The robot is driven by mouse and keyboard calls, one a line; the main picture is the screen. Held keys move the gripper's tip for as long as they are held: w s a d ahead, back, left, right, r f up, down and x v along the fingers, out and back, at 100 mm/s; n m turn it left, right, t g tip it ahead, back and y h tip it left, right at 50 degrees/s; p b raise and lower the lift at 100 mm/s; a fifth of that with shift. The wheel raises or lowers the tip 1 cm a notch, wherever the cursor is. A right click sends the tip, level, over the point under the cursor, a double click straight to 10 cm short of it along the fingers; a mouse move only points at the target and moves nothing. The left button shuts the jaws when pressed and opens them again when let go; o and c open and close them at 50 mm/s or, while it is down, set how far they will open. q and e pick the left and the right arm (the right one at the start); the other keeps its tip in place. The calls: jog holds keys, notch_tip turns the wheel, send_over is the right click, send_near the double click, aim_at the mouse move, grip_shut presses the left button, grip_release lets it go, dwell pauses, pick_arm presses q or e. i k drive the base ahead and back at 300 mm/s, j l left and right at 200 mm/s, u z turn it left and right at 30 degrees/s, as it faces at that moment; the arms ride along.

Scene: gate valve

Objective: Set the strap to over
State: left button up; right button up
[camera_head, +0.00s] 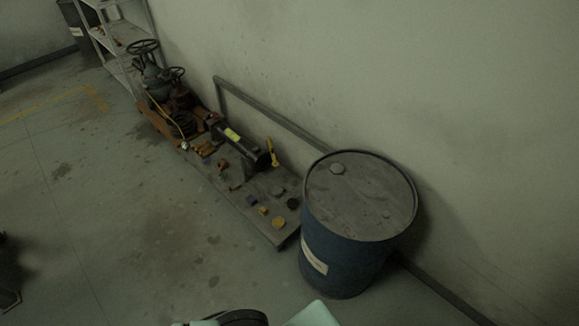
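A low platform (262,226) stands along the wall. At its far end is a grey-green gate valve (151,80) with dark handwheels (143,47). A dark cylinder (235,141) with a yellow label lies on the platform. A small upright yellow piece (272,153) stands at the cylinder's near end. A thin yellowish line (176,128) runs down beside the valve. I cannot tell which of these, if any, is the strap; it is too small and dim. Neither gripper can be made out. Pale and dark parts at the bottom edge look like mine.
A blue drum (340,262) with a grey lid stands right of the platform, close to its near end. A pipe rail (270,116) runs along the wall. Shelves (115,45) stand at the back left. A dark object (8,275) is cut off at the left edge. The middle floor is clear.

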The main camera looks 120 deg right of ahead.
aim_at(273, 152)
jog(key=z, duration=4.1)
jog(key=i+j+z, duration=0.2)
jog(key=i+j, duration=2.25)
